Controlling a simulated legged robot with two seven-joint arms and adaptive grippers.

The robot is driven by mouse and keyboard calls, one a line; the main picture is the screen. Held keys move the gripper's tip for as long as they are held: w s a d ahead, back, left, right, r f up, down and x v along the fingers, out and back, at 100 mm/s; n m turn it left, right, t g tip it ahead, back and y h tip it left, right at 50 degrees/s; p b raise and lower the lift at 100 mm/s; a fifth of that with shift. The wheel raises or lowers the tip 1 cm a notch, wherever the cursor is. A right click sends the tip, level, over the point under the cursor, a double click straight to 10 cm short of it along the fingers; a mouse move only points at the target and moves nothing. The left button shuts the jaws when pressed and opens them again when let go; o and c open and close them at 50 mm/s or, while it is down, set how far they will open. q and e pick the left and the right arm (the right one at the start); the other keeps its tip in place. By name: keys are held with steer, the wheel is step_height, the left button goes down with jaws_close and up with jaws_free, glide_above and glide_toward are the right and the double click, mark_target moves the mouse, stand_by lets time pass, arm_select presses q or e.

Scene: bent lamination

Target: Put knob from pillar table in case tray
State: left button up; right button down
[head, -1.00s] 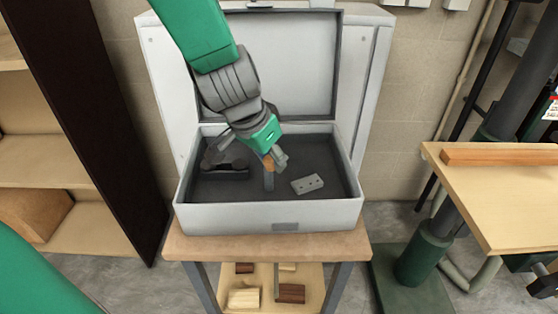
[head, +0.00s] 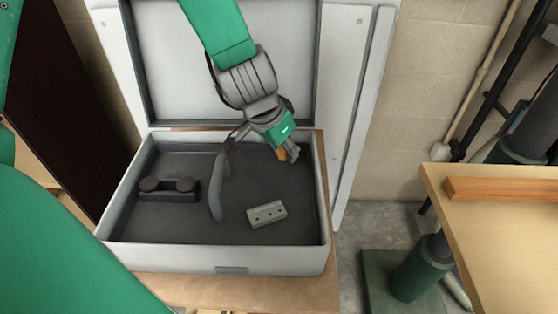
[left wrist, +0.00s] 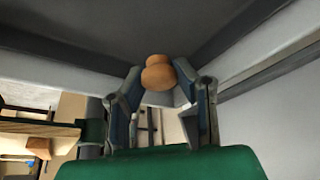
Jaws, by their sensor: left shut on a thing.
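My left gripper (head: 287,153) is shut on a small orange-brown wooden knob (head: 282,154). The knob also shows in the left wrist view (left wrist: 158,73), rounded, between the two fingers. The open case's tray (head: 180,258) has light grey walls and a dark floor. In the head view the gripper and knob appear over its back right part. I cannot tell how high they are above the floor. In the wrist view the knob overlaps a dark surface and pale edges. My right gripper is not in view.
In the tray are a black two-knobbed piece (head: 168,190) at left, a curved grey piece (head: 217,190) in the middle and a grey block with holes (head: 267,214) at right. The lid (head: 225,60) stands open behind. A table with a wooden bar (head: 500,189) is at right.

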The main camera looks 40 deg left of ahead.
mark_target(282, 159)
arm_select(q)
step_height(282, 159, down, 3)
steer(key=shift+f+b, duration=0.2)
steer(key=shift+b, duration=0.35)
steer(key=shift+a+f, duration=0.2)
steer(key=shift+f, duration=0.05)
steer(key=shift+a, duration=0.3)
steer(key=shift+d+f, duration=0.1)
steer(key=shift+f, duration=0.05)
steer(key=o, duration=0.7)
steer(key=shift+d, duration=0.15)
steer(key=shift+o, duration=0.2)
steer(key=shift+d, duration=0.2)
